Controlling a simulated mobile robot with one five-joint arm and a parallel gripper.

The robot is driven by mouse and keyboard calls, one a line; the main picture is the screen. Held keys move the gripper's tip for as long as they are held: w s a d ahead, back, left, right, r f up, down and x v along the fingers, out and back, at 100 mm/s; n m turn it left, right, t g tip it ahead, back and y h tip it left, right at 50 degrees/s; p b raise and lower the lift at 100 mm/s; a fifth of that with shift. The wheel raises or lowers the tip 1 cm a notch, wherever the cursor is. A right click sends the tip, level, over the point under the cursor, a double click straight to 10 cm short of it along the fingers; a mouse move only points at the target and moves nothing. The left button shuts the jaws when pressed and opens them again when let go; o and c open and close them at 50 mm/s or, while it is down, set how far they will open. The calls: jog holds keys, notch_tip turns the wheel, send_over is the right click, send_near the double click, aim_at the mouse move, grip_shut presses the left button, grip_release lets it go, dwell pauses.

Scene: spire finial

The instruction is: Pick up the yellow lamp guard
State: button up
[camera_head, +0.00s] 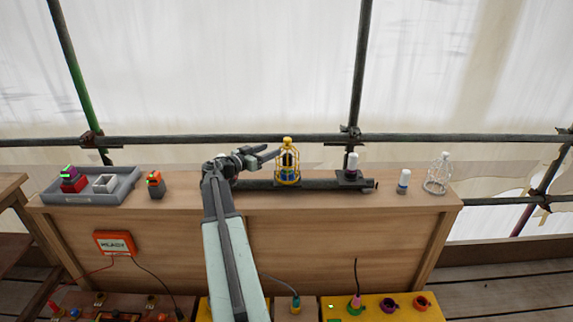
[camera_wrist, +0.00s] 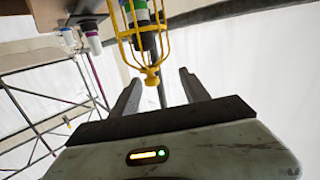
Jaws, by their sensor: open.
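The yellow lamp guard (camera_head: 287,149) is a wire cage with a knob on top. It stands upright around a dark lamp on a pipe-like rail on the bench. In the wrist view the guard (camera_wrist: 152,72) appears knob-down, with a lamp with green and white bands inside it. My gripper (camera_head: 272,153) is at the left of the guard's upper part in the head view. In the wrist view my gripper (camera_wrist: 160,77) is open, and the knob shows between its fingertips. I cannot tell whether a finger touches it.
A white wire guard (camera_head: 438,174) and a white-and-blue lamp (camera_head: 403,181) stand at the bench's right. Another lamp (camera_head: 352,164) is on the rail's right end. A grey tray (camera_head: 124,184) and an orange-topped block (camera_head: 155,184) are at left. Scaffold pipes (camera_head: 230,140) run behind.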

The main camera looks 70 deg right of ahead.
jog(key=shift+m+g+h, duration=0.3)
jog(key=shift+m+g, duration=0.2)
jog(key=s+d+r, duration=0.2)
jog(key=s, duration=0.1)
jog(key=shift+s+d, duration=0.15)
jog(key=shift+d, duration=0.25)
jog(key=x, duration=0.7)
jog(key=shift+s+d+f, duration=0.2)
jog(key=shift+d+f, duration=0.05)
jog(key=shift+d, duration=0.05)
grip_shut()
